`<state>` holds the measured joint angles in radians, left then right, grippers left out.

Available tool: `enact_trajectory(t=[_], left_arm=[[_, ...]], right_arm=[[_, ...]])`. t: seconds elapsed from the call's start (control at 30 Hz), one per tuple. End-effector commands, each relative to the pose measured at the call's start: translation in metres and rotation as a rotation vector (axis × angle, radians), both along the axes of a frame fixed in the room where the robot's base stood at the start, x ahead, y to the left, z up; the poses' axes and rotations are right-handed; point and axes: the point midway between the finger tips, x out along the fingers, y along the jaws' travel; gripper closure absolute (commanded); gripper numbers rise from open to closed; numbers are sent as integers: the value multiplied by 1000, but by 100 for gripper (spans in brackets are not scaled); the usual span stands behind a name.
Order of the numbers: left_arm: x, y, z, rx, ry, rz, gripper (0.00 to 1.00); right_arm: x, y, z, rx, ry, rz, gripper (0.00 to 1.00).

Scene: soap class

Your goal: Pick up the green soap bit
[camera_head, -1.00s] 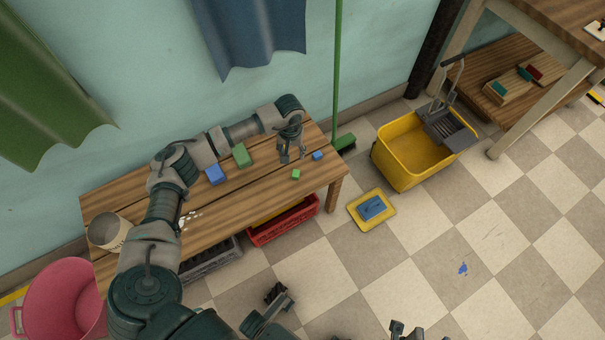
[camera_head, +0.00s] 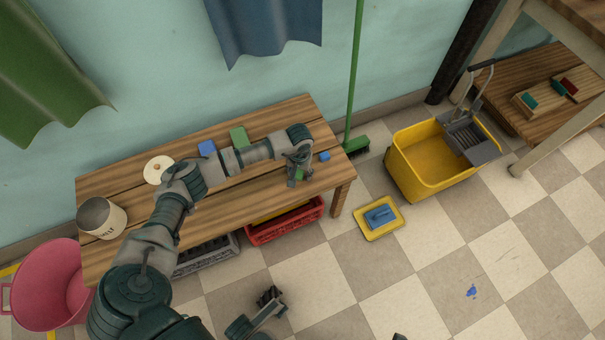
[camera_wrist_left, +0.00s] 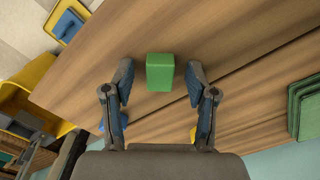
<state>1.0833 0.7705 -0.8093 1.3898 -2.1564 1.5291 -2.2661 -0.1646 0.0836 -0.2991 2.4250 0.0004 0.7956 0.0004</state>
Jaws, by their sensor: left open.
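The green soap bit (camera_wrist_left: 160,72) lies on the wooden bench and shows whole in the left wrist view, between and slightly beyond the fingertips. In the head view the green bit (camera_head: 300,175) is partly hidden by the gripper. My left gripper (camera_head: 297,181) is close above it at the bench's right end. In the left wrist view its fingers (camera_wrist_left: 160,77) are spread either side of the bit with a gap on each side, and it is empty.
A small blue bit (camera_head: 324,156) lies close right of the gripper. A larger green block (camera_head: 238,137) and blue block (camera_head: 207,148) lie further back. A tin (camera_head: 103,218) stands at the bench's left end. A yellow mop bucket (camera_head: 425,160) stands right on the floor.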

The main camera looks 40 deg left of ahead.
Motion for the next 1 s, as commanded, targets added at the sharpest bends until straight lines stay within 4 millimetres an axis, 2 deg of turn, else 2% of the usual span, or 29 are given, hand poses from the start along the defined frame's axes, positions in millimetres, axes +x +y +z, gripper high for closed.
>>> enact_trajectory(t=[0.1, 0.3, 0.73, 1.0], left_arm=[[1, 0, 3, 0, -4, 0, 45], [1, 1, 2, -1, -3, 1, 92], [1, 1, 7, -1, -3, 1, 92], [3, 2, 41, 0, -10, 2, 92]], right_arm=[[3, 1, 0, -2, 2, 0, 60], [3, 1, 1, -2, 2, 0, 60], [2, 1, 4, 0, -5, 0, 60], [-9, 0, 16, 5, -9, -1, 60]])
